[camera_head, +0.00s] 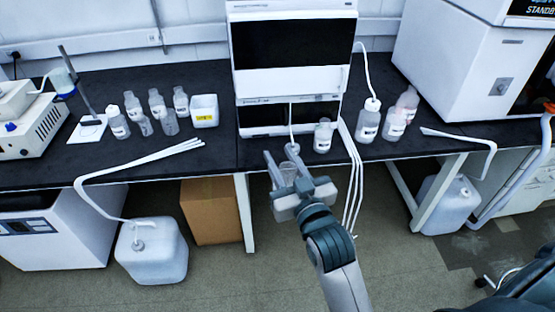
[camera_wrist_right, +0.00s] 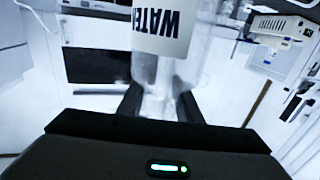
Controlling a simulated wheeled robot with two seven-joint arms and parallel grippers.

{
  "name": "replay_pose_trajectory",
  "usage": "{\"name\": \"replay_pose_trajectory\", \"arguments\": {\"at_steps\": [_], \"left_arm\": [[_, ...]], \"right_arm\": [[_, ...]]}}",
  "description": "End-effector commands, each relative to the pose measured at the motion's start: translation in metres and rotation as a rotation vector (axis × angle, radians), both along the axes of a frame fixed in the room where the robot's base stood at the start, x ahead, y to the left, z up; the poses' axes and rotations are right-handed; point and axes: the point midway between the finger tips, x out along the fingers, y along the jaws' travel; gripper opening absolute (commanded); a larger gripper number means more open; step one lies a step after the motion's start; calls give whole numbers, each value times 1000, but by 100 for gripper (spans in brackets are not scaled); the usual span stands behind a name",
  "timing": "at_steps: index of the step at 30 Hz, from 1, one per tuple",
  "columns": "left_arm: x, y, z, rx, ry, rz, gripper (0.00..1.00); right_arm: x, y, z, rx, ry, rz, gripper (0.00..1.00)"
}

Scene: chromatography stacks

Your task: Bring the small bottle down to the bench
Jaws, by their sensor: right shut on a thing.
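My right gripper (camera_head: 280,159) is in front of the chromatography stack (camera_head: 292,86), near the bench's front edge. It is shut on a small clear bottle (camera_head: 290,170), which is mostly hidden by the fingers in the head view. In the right wrist view the bottle (camera_wrist_right: 163,68) sits between the two dark fingers (camera_wrist_right: 160,103) and has a white label reading "WATER". The black bench (camera_head: 215,158) runs below and behind it. I cannot tell from these frames how high the bottle is above the bench. My left gripper does not show.
A small labelled bottle (camera_head: 323,136) stands just right of the gripper, beside hanging white tubes (camera_head: 355,180). Larger bottles (camera_head: 368,121) stand further right. Several bottles and a white box (camera_head: 204,111) stand left. Bare bench lies left of the stack.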

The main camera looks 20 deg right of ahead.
Motion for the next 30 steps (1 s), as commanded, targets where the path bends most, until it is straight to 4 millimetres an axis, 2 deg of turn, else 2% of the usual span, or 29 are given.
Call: {"name": "replay_pose_trajectory", "arguments": {"at_steps": [7,11,16,20,30], "left_arm": [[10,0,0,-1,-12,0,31],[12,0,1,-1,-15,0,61],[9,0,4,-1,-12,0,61],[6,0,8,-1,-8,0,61],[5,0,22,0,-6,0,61]], "right_arm": [[0,0,1,0,-2,0,0],[2,0,0,0,-1,-1,0],[18,-2,-7,2,-1,-15,0],[44,-5,-21,5,0,-35,0],[135,-9,-72,3,-2,-72,0]]}}
